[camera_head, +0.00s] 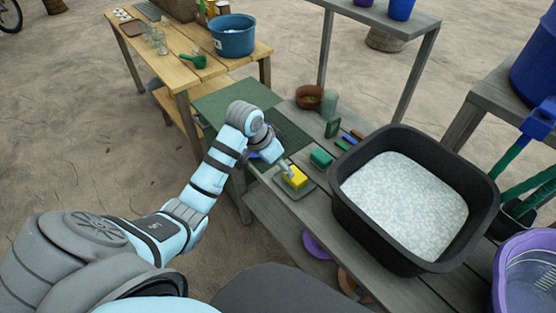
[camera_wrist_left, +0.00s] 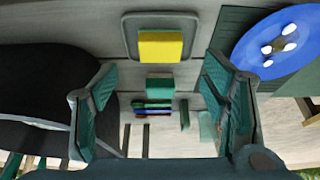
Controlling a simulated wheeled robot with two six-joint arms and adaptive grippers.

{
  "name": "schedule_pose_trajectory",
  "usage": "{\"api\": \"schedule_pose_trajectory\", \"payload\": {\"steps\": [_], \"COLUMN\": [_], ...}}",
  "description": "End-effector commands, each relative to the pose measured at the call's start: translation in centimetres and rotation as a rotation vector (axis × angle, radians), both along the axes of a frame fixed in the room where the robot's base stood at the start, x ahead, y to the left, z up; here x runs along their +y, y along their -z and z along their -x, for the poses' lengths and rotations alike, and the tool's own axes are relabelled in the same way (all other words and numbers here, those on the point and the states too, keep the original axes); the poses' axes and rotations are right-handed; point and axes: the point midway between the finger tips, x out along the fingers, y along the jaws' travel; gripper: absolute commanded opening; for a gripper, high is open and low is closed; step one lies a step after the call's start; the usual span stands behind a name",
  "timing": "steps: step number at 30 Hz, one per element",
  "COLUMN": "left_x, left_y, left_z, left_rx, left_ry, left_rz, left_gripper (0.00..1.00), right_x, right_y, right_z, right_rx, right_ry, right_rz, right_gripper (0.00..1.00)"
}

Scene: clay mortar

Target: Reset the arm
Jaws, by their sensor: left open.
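My left arm reaches in from the left in the head view. Its gripper (camera_head: 283,164) hangs over the workbench, close to the yellow block in that picture. In the left wrist view the two fingers of the gripper (camera_wrist_left: 163,108) stand wide apart with nothing held between them. The yellow block (camera_head: 296,179) rests on a small grey tray (camera_wrist_left: 128,24) and shows beyond the fingers in the left wrist view (camera_wrist_left: 160,47). A green block (camera_head: 321,159) lies next to the tray. My right gripper is in neither view.
A black tub (camera_head: 347,213) of white granules stands right of the yellow block. A blue plate (camera_wrist_left: 250,52) with white pieces lies on a green mat (camera_head: 290,135). A wooden table (camera_head: 180,68) with a blue basin (camera_head: 233,40) stands behind. Buckets and tools crowd the right.

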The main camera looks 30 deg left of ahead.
Motion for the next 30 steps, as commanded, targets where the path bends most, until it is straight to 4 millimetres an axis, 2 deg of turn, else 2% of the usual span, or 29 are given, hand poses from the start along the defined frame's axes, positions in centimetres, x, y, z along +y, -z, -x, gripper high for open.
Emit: {"api": "schedule_pose_trajectory", "payload": {"steps": [11,14,17,21,25,30], "left_x": [-0.1,-0.7,-1.7,-3.1,-3.8,-4.1], "left_y": [0.2,1.9,4.7,7.7,8.7,8.3], "left_z": [0.1,1.8,5.5,12.2,17.7,24.1], "left_rx": [0.001,0.012,0.029,0.046,0.054,0.061], "left_ry": [0.0,-0.007,-0.03,-0.085,-0.143,-0.224], "left_rz": [-0.001,-0.011,-0.034,-0.063,-0.08,-0.101], "left_gripper": [0.68,0.68,0.68,0.68,0.68,0.68], "right_x": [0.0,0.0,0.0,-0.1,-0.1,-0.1], "right_y": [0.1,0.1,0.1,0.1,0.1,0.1], "right_z": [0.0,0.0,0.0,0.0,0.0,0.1], "right_rx": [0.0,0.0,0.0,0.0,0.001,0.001], "right_ry": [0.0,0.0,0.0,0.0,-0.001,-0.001], "right_rz": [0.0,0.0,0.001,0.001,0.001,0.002], "right_gripper": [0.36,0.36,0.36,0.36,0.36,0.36]}}
